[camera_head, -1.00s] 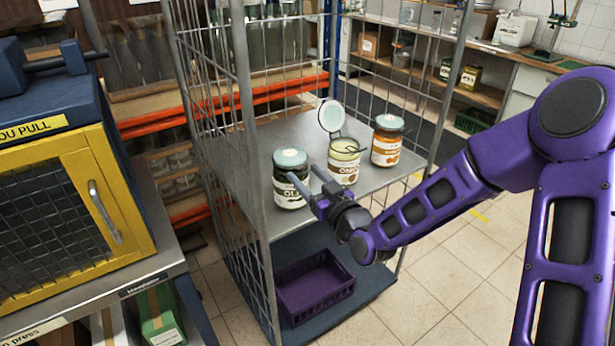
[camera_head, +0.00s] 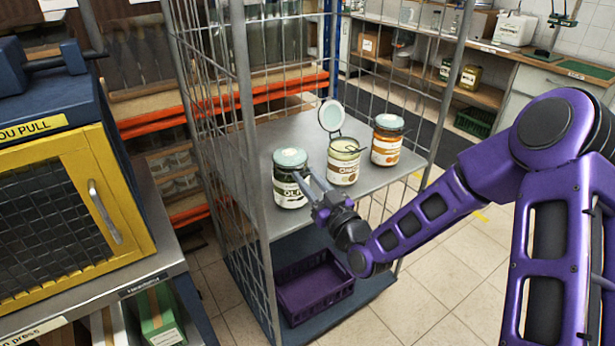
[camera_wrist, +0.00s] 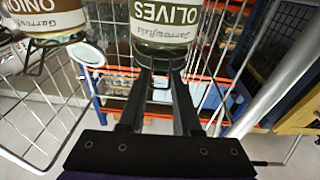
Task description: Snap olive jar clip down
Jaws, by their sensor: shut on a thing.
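The olive jar (camera_head: 290,192) stands upright on the cage trolley's shelf, its pale lid (camera_head: 290,157) down on top. Its OLIVES label shows upside down at the top of the wrist view (camera_wrist: 166,22). My gripper (camera_head: 300,176) reaches the jar's front from the right, just below the lid. In the wrist view its two dark fingers (camera_wrist: 161,64) are close together against the lid end of the jar. They are shut on the clip, which the fingers largely hide; its exact angle cannot be told.
An onion jar (camera_head: 343,172) with its lid raised stands right of the olive jar. An orange jar (camera_head: 387,147) stands farther right. Wire mesh and a grey post (camera_head: 246,100) bound the shelf on the left. A purple crate (camera_head: 313,290) sits below.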

